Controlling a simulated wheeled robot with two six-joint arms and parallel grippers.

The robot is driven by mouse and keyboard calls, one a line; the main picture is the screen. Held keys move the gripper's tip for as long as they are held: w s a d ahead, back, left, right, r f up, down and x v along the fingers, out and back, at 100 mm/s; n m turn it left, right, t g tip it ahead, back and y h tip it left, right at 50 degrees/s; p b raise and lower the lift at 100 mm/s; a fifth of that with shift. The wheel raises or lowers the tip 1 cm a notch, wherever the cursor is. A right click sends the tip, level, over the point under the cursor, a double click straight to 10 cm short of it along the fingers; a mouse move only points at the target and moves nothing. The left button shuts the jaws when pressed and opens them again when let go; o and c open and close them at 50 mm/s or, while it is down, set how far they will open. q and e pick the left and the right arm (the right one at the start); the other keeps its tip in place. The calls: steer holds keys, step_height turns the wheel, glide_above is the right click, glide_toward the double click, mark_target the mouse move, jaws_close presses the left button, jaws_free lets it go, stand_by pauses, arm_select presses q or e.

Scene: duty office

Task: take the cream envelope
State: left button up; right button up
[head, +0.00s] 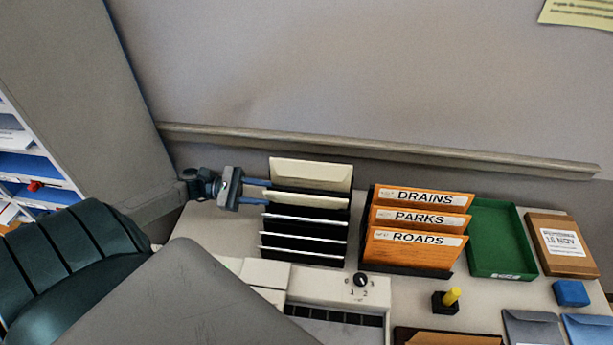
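A black upright rack (349,225) stands on the desk with several envelopes in its slots. A cream envelope (312,173) stands tallest in the rearmost slot. A second cream-toned envelope edge (308,199) shows just in front of it, and whiter edges (303,232) show in the front slots. My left gripper (268,192) is at the rack's left side, its two fingers apart and pointing right. The second envelope's left end lines up with the finger gap; I cannot tell whether it is between the fingers. The envelopes' lower parts are hidden. My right gripper is not in view.
An orange folder holder (418,245) labelled DRAINS, PARKS and ROADS stands right of the rack. Beyond are a green tray (496,272) and a brown box (563,245). A machine with a dial (360,280) sits in front. A wall rail (380,146) runs behind.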

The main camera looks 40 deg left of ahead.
mark_target(278, 194)
arm_select(q)
steer(key=x, duration=0.1)
steer(key=p+x, duration=0.1)
steer(key=x, duration=0.1)
steer(key=p+x, duration=0.1)
steer(key=shift+d+r, duration=0.2)
steer(key=shift+r, duration=0.2)
steer(key=shift+w+d, duration=0.15)
steer(key=shift+d, duration=0.1)
steer(key=shift+f, duration=0.15)
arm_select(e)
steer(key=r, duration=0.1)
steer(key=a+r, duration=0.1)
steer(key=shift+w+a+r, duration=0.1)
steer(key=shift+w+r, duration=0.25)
arm_select(q)
jaws_close()
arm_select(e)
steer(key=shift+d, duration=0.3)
